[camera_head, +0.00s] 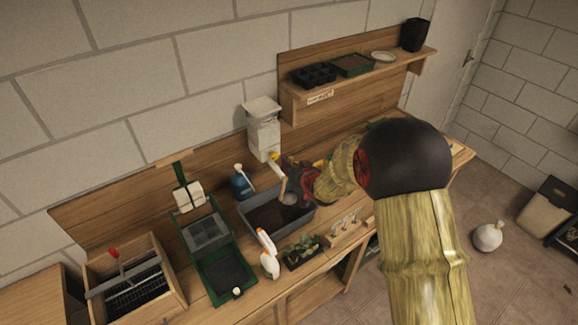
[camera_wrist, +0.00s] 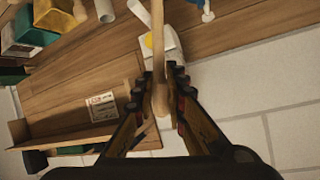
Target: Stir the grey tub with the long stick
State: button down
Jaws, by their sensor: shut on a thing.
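The grey tub (camera_head: 291,223) stands on the bench in the middle of the head view, with dark soil in it. The long pale wooden stick (camera_head: 282,185) slants down over the tub. I cannot tell whether its lower end touches the soil. My gripper (camera_head: 287,178) is above the tub's back right part, partly hidden by my arm. In the wrist view, my gripper (camera_wrist: 160,84) is shut on the stick (camera_wrist: 158,45), which runs between both fingers. The tub is not clear in the wrist view.
A white dispenser (camera_head: 263,128) is on the wall behind the tub. A blue bottle (camera_head: 241,184) stands left of it, a spray bottle (camera_head: 268,256) and seedling tray (camera_head: 301,252) in front. A green tray (camera_head: 228,277) and wooden box (camera_head: 133,285) are farther left.

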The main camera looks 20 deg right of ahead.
jog(key=shift+w+f, duration=0.1)
jog(key=shift+s+f+b, duration=0.2)
jog(key=shift+f+b, duration=0.05)
jog(key=shift+b, duration=0.05)
notch_tip(320, 180, down, 14)
jog(key=b, duration=1)
jog(key=shift+f, duration=0.15)
